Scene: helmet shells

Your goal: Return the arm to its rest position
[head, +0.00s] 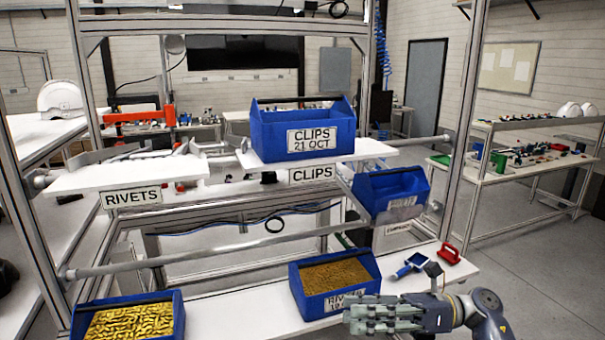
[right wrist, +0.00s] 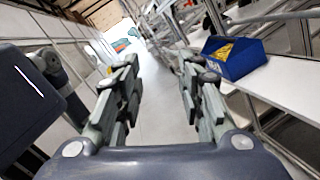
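My right gripper (head: 352,315) is at the bottom of the head view, in front of the workbench and just below the right rivets bin in the picture. The right wrist view shows its two fingers spread apart (right wrist: 160,75), with nothing between them but floor beyond. My right arm comes in from the lower right corner. My left gripper is in neither view.
A blue rivets bin (head: 335,280) and a blue bin of yellow pieces (head: 130,318) stand on the bench. A blue clips bin (head: 302,128) sits on the upper shelf, with a tilted blue bin (head: 390,190) lower right. A blue handheld device (head: 410,264) and red item (head: 449,254) lie nearby.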

